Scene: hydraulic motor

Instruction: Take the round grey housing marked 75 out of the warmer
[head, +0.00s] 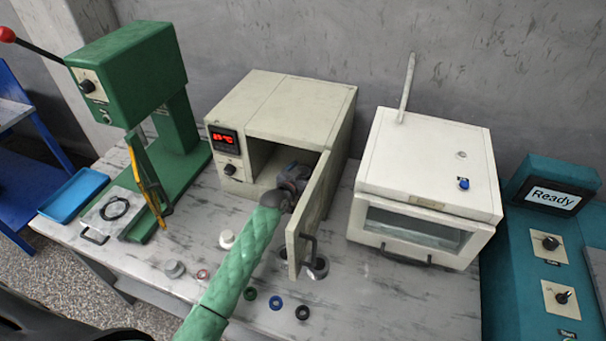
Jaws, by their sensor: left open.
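The warmer (290,105) is a beige box with a red temperature display (224,139) and a knob, standing on the marble-patterned bench. Its door (316,208) is swung open toward me. My left arm, in a green sleeve, reaches to the opening, and my left gripper (293,180) is at the mouth of the chamber, beside the door. The gripper is open, but its fingertips are small and hard to make out. I cannot make out the housing marked 75; the arm and door hide much of the chamber. My right gripper is not in view.
A green press (128,75) with a blue tray (73,194) stands left. A white cabinet (425,175) with a window stands right, beside a teal console (550,200) reading Ready. Small rings and round parts, including a grey one (175,269), lie along the bench front.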

